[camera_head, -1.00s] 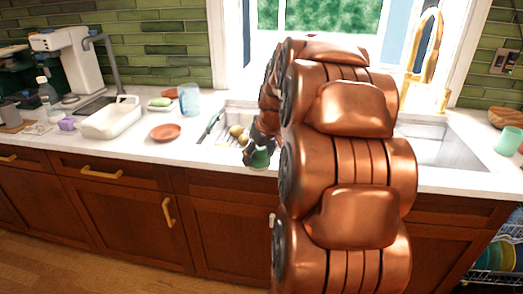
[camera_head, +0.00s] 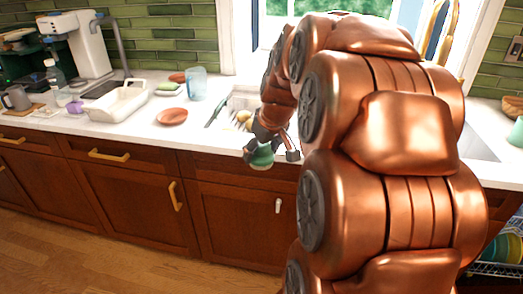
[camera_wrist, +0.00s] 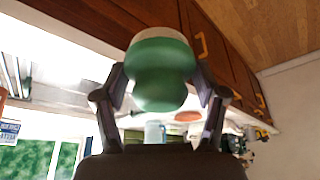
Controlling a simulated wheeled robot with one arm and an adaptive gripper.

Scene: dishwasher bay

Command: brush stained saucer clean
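A terracotta-coloured saucer (camera_head: 172,116) lies flat on the white counter, left of the sink; I cannot make out stains on it at this size. My gripper (camera_head: 270,153) is in front of the counter's front edge, right of the saucer and apart from it. It is shut on a green, rounded brush (camera_head: 261,157). In the wrist view, the brush (camera_wrist: 160,78) sits between the two fingers, with its pale end pointing away from the palm. A reddish shape (camera_wrist: 188,116) shows behind it there, partly hidden by a finger.
A blue translucent cup (camera_head: 196,84), a dish with a green sponge (camera_head: 168,88) and a white tub (camera_head: 120,103) stand around the saucer. The sink (camera_head: 240,103) holds yellowish round things. My arm hides much of the right side. Counter space right of the saucer is clear.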

